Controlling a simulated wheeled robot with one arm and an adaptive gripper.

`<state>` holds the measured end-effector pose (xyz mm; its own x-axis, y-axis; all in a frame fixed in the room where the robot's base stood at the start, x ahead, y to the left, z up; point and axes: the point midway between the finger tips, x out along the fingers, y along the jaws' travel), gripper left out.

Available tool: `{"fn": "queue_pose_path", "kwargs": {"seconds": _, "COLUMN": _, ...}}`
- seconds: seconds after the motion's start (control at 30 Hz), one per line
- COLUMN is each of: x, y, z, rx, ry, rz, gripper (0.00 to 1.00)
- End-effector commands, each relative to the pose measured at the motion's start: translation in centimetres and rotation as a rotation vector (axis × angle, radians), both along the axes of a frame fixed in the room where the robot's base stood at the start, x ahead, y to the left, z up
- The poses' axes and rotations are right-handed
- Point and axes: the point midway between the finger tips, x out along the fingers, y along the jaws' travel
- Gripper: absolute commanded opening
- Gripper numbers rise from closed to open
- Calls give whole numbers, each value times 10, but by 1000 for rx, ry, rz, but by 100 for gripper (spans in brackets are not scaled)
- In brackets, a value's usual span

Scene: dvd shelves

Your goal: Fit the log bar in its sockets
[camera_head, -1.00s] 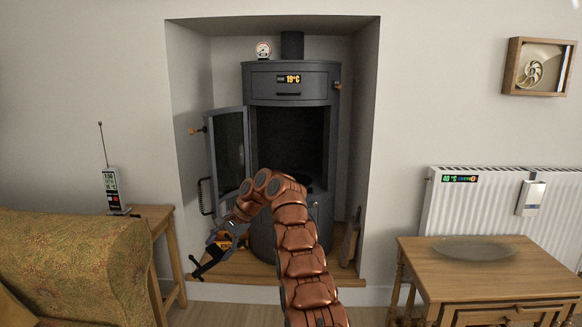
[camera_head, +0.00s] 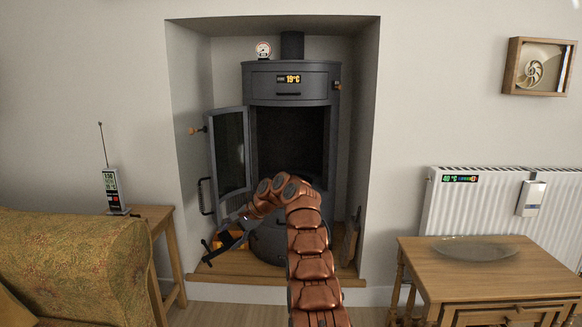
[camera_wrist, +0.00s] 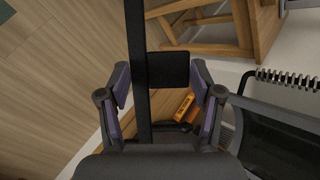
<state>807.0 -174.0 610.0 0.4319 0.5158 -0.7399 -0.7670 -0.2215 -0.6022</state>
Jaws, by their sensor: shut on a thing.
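The log bar is a thin black bar with a square dark plate. In the head view it (camera_head: 212,254) is low in front of the stove, left of its base and below the open door. My gripper (camera_head: 240,228) is shut on it, partly hidden by my arm. In the wrist view the bar (camera_wrist: 137,50) runs up between the two fingers of my gripper (camera_wrist: 160,95). The stove (camera_head: 291,85) stands in the alcove with its firebox (camera_head: 290,135) open and dark. I cannot make out the sockets; my arm covers part of the lower opening.
The glazed stove door (camera_head: 231,150) stands open on the left, with a coiled handle (camera_head: 205,196). An orange-yellow item (camera_head: 229,240) lies on the wooden hearth (camera_head: 215,272), near the bar. A side table (camera_head: 155,215) is left, a wooden cabinet (camera_head: 440,260) right.

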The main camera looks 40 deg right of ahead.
Motion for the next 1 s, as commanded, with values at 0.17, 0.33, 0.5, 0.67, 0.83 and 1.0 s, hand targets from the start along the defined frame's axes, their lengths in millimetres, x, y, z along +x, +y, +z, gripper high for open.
{"fn": "queue_pose_path", "kwargs": {"seconds": 0.17, "x": 3, "y": -6, "z": 2, "rx": 4, "ry": -20, "rz": -14, "gripper": 15}}
{"fn": "queue_pose_path", "kwargs": {"seconds": 0.33, "x": 6, "y": -11, "z": 3, "rx": 10, "ry": -36, "rz": -25, "gripper": 15}}
{"fn": "queue_pose_path", "kwargs": {"seconds": 0.5, "x": 8, "y": -14, "z": 3, "rx": 17, "ry": -46, "rz": -33, "gripper": 15}}
{"fn": "queue_pose_path", "kwargs": {"seconds": 0.67, "x": 10, "y": -18, "z": 5, "rx": 18, "ry": -62, "rz": -42, "gripper": 15}}
{"fn": "queue_pose_path", "kwargs": {"seconds": 0.83, "x": 15, "y": -27, "z": 6, "rx": 24, "ry": -88, "rz": -63, "gripper": 15}}
{"fn": "queue_pose_path", "kwargs": {"seconds": 1.0, "x": 21, "y": -40, "z": 8, "rx": 38, "ry": -126, "rz": -90, "gripper": 15}}
